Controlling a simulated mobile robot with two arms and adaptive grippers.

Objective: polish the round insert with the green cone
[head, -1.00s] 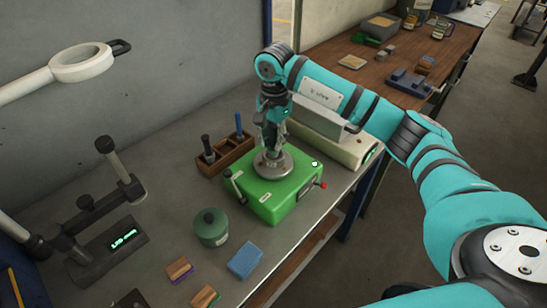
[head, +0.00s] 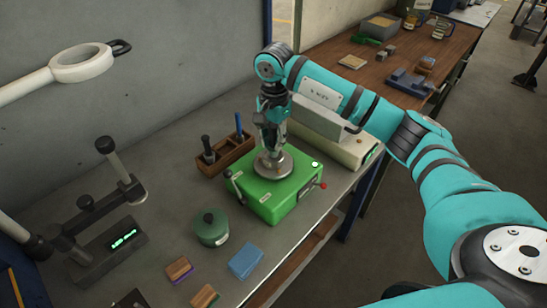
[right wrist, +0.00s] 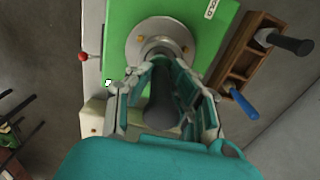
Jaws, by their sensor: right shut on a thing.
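A green box-shaped fixture (head: 275,195) stands near the front edge of the grey bench. It carries a round metal flange (head: 285,166), seen with bolts in the right wrist view (right wrist: 140,42). My right gripper (head: 270,145) points down right over the flange. In the right wrist view its fingers (right wrist: 160,72) are shut on a dark grey, rounded tool handle (right wrist: 160,107). The lower end of the tool lies at the flange centre, so the green cone and round insert cannot be made out there. My left gripper is not in view.
A wooden rack (head: 222,166) holds a black-handled and a blue-handled tool behind the fixture. A green lidded pot (head: 211,230), a blue block (head: 246,261) and wood-backed blocks (head: 180,269) lie in front. A beige device (head: 345,150) stands to the right.

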